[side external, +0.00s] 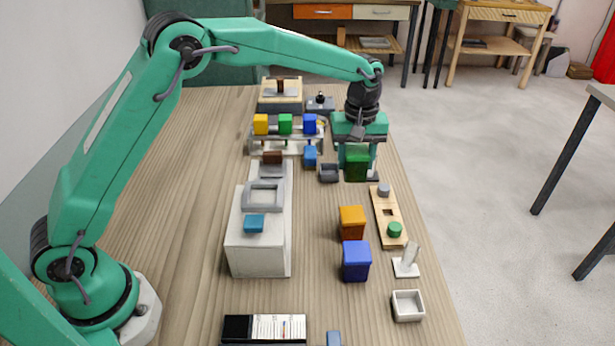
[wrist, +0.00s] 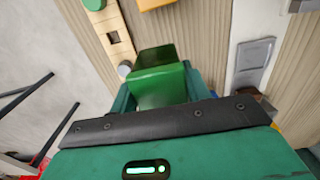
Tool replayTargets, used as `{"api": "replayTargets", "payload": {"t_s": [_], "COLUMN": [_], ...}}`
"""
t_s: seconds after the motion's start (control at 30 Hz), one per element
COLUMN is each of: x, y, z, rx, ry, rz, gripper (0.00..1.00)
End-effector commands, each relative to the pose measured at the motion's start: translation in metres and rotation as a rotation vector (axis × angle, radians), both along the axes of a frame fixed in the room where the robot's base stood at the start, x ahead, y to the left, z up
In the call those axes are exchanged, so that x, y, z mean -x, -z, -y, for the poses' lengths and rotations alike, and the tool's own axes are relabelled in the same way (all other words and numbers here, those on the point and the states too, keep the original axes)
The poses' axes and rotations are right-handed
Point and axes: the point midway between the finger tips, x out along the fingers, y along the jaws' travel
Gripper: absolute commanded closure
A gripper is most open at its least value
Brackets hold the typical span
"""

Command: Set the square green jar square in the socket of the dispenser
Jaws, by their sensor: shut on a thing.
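The square green jar (side external: 356,166) is held between the fingers of my gripper (side external: 354,148), raised above the right side of the table. In the wrist view the jar (wrist: 160,84) sits between the two green fingers of the gripper (wrist: 160,92), and the gripper is shut on it. A white block (side external: 256,248) with a square grey frame (side external: 250,196) and a teal button-like piece (side external: 254,224) stands left of the jar; it looks like the dispenser with its socket. The jar is apart from it, farther back and to the right.
An orange jar (side external: 352,222) and a blue jar (side external: 356,262) stand right of the white block. A wooden strip with pegs (side external: 388,214) lies near the right edge. A rack (side external: 287,146) with small coloured blocks is behind. The left table is clear.

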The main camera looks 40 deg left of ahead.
Motion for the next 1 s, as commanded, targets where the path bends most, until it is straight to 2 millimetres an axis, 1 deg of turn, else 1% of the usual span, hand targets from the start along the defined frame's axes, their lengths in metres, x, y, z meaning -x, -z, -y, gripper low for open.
{"api": "replayTargets", "payload": {"t_s": [0.43, 0.63, 0.77, 0.87, 1.0], "x": [0.0, 0.006, 0.016, 0.027, 0.047], "y": [-0.001, -0.006, -0.014, -0.021, -0.033], "z": [0.0, -0.004, -0.011, -0.018, -0.03], "rx": [0.0, 0.001, 0.001, 0.001, 0.001], "ry": [0.0, -0.001, -0.002, -0.003, -0.002], "rz": [0.001, 0.002, 0.002, 0.002, 0.002], "gripper": [0.83, 0.83, 0.83, 0.83, 0.83]}}
